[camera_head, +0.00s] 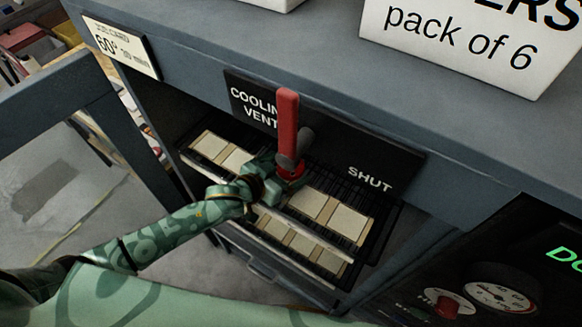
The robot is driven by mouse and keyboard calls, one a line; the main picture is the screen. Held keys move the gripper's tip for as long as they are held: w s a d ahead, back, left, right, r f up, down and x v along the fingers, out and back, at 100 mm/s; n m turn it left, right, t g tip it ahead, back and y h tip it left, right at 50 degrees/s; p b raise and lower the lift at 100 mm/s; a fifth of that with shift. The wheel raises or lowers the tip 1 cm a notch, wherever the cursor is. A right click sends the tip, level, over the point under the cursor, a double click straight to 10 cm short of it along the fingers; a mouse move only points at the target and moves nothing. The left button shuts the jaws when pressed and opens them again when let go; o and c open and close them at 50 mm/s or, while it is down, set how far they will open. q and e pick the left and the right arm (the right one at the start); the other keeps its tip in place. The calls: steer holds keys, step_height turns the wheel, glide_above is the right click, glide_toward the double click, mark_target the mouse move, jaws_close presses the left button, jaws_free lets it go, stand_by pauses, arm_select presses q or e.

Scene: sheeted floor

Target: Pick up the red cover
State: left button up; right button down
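No loose red cover can be made out for certain. The clearest red thing is an upright red lever (287,120), standing in front of the dark "COOLING VENT ... SHUT" sign. My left gripper (292,168) is at the lever's lower end, among grey and red parts. It hides the lever's base, and its fingers are too small and overlapped to show whether they are open, or holding the lever. A red button (446,304) sits on the dark control panel at the lower right, away from the gripper. My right gripper is not in view.
Wire racks with several pale square slabs (348,222) lie in the open cabinet behind and below my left gripper. The grey cabinet top (330,62) overhangs them. A white "pack of 6" box (465,40) stands on it. A dial (492,298) is beside the red button.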

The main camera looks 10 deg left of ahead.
arm_select(q)
steer(key=shift+w+f, duration=0.1)
steer(key=shift+w, duration=0.05)
steer(key=shift+c, duration=0.9)
steer(key=c, duration=1)
steer(key=shift+r, duration=0.2)
steer(key=shift+c, duration=0.2)
